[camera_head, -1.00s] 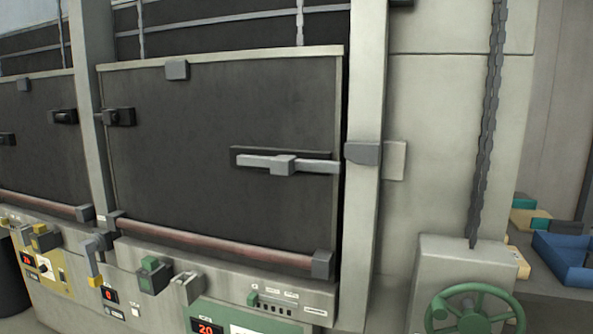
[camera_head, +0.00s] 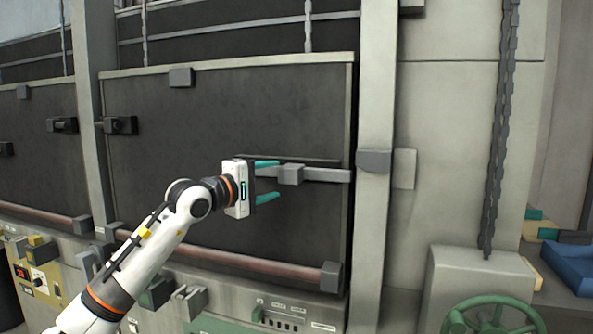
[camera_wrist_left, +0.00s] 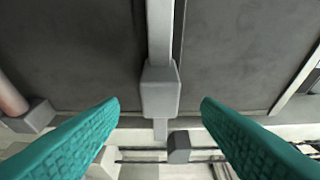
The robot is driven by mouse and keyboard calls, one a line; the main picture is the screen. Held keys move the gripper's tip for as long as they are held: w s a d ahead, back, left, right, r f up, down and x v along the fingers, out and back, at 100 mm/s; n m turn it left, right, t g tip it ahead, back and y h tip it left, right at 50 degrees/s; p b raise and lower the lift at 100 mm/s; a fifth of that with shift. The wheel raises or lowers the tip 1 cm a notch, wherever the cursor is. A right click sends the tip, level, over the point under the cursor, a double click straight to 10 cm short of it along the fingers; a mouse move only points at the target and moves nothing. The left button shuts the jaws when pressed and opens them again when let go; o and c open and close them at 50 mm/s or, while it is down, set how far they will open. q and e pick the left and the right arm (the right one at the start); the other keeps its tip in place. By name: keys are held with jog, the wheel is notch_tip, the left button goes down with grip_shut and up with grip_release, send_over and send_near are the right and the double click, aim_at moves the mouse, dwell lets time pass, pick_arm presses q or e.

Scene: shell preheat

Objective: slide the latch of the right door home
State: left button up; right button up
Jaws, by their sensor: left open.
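The right door (camera_head: 190,130) is a dark panel, standing shut against its frame. Its latch is a grey sliding bar (camera_head: 325,175) with a block-shaped grip (camera_head: 291,174). The bar's right end stops short of the grey keeper (camera_head: 374,160) on the post, leaving a gap. My left gripper (camera_head: 279,180) is open and empty, with teal fingers just left of the block. In the left wrist view the block (camera_wrist_left: 160,90) shows between the two fingers, apart from both; the keeper (camera_wrist_left: 178,148) lies beyond the bar's end. My right gripper is not in view.
A pale post (camera_head: 375,80) stands right of the door. A red-brown rail (camera_head: 240,262) crosses the door's bottom above a control panel. A chain (camera_head: 500,130) and a green handwheel (camera_head: 490,318) are at the right, with a blue bin (camera_head: 570,265) beyond.

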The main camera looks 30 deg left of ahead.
aim_at(285, 175)
pick_arm(q)
jog(key=w+p, duration=0.1)
jog(key=w, duration=0.1)
jog(key=w+p, duration=0.1)
jog(key=w, duration=0.2)
jog(key=w+d+p, duration=0.1)
jog(key=w, duration=0.1)
jog(key=shift+w+d+r, duration=0.1)
jog(key=shift+w+r, duration=0.05)
jog(key=shift+w, duration=0.2)
jog(key=shift+w+d, duration=0.1)
jog(key=shift+w, duration=0.5)
